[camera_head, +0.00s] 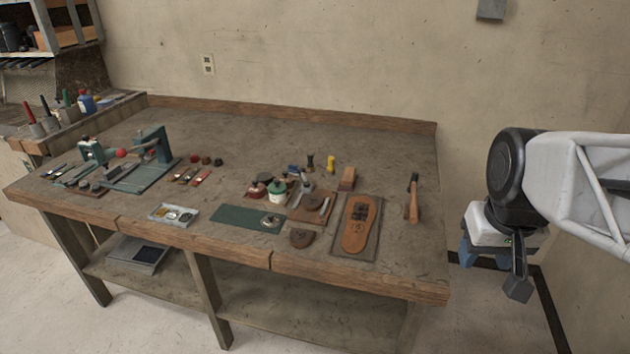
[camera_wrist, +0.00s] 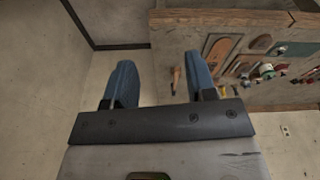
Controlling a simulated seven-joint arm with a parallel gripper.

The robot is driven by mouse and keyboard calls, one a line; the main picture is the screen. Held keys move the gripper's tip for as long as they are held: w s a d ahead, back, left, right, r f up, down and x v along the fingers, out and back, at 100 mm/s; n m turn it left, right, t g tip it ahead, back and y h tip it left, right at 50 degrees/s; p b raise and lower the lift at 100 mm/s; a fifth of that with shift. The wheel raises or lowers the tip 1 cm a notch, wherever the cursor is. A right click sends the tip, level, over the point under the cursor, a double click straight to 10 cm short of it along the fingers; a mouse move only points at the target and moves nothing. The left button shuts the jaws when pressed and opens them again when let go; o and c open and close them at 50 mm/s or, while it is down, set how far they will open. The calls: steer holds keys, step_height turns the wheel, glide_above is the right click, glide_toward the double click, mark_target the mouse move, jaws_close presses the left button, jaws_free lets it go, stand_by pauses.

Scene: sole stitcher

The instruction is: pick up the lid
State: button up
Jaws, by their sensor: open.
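A small round silvery piece (camera_head: 270,221), which may be the lid, lies on the right end of a dark green mat (camera_head: 233,218) near the bench's front edge; it is too small to be sure. A white jar with a green top (camera_head: 278,191) stands just behind it. My gripper (camera_wrist: 161,82) is open and empty, its two blue fingers wide apart in the wrist view. In the head view it hangs off the bench's right end, well apart from these things, its fingers partly hidden.
On the workbench (camera_head: 330,125) a leather sole (camera_head: 356,223) on a board and a hammer (camera_head: 412,198) lie nearest my gripper. A small tray (camera_head: 174,215) is left of the mat. A green clamp-like tool (camera_head: 152,145) stands farther left. The bench's back is clear.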

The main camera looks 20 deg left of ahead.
steer(key=w+a+n, duration=0.3)
steer(key=w+a, duration=0.6)
steer(key=w, duration=0.3)
steer(key=n+g, duration=0.2)
steer(key=n, duration=0.7)
glide_above(270, 216)
steer(key=f, duration=1.7)
steer(key=shift+w+d+f, duration=0.1)
steer(key=shift+d+f, duration=0.25)
steer(key=shift+d, duration=0.05)
steer(key=shift+a+f, duration=0.25)
steer(key=shift+a, duration=0.15)
steer(key=shift+f, duration=1.25)
steer(key=shift+f, duration=0.1)
